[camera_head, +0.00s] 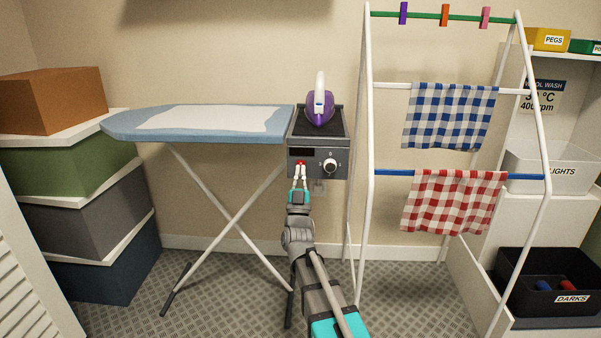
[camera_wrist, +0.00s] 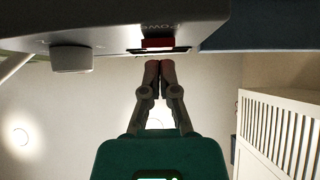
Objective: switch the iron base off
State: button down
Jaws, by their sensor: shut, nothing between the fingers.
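The iron base (camera_head: 335,168) is a grey box with a dark top, at the right end of the ironing board. A purple and white iron (camera_head: 319,108) stands on it. The wrist view shows the red switch (camera_wrist: 158,43) by upside-down lettering, and the knob (camera_wrist: 70,59) to the left. My gripper (camera_head: 300,167) is shut and empty, its fingertips (camera_wrist: 158,66) close by the switch. I cannot tell if they touch it or which way it is set.
The ironing board (camera_head: 127,124) extends left of the base. A white drying rack (camera_head: 365,150) with checked cloths stands close on the right. Stacked boxes (camera_head: 70,205) stand far left; shelves with bins (camera_head: 548,268) are far right. The floor between is mostly clear.

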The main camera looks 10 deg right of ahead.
jog(key=s+a+f+b, duration=0.3)
jog(key=s+f+b, duration=0.2)
jog(key=s, duration=0.5)
jog(key=shift+s+a+f+b, duration=0.25)
jog(key=shift+s+f+b, duration=0.05)
jog(key=shift+f+b, duration=0.15)
jog(key=shift+y, duration=0.3)
